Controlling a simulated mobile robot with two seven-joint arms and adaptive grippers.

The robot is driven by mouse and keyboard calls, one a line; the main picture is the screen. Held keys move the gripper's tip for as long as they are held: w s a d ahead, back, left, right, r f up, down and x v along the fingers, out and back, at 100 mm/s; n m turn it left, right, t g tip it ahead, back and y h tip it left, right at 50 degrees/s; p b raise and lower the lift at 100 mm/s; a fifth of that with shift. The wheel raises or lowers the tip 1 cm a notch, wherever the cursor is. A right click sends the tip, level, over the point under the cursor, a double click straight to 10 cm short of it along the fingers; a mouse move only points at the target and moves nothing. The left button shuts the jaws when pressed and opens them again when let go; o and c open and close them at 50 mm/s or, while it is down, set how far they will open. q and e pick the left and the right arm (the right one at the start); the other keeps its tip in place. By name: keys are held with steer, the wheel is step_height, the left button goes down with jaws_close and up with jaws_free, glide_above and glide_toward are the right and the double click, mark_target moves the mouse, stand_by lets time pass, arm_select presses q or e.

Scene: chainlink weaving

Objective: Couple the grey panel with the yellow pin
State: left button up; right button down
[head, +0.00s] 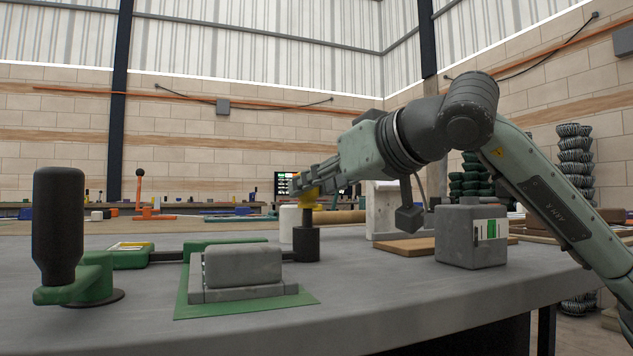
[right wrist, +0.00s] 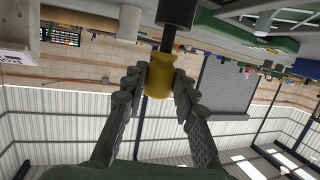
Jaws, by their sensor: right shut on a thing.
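My right gripper (head: 312,188) is shut on a yellow piece, which I take as the yellow pin (head: 308,195). In the right wrist view, the yellow pin (right wrist: 160,76) sits between both fingers (right wrist: 160,82), with a dark shaft (right wrist: 168,38) running into a black cylinder (right wrist: 176,12). In the head view it is above a black post (head: 306,244) on the table; whether they are joined is unclear. No thing is surely the grey panel. A grey block (head: 243,265) lies on a green mat (head: 193,308), left of the gripper. My left gripper is out of view.
The grey table (head: 400,310) is bare along its front. A dark-handled green tool (head: 60,225) stands at the left. A grey box (head: 470,236) and a wooden board (head: 404,246) are at right. A white cylinder (head: 289,222) stands behind the post.

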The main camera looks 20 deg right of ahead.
mark_target(310, 210)
steer(key=shift+f+b, duration=0.4)
steer(key=shift+f, duration=1.25)
steer(key=c, duration=1.1)
jaws_free()
steer(key=shift+a, duration=0.1)
steer(key=shift+v, duration=4.05)
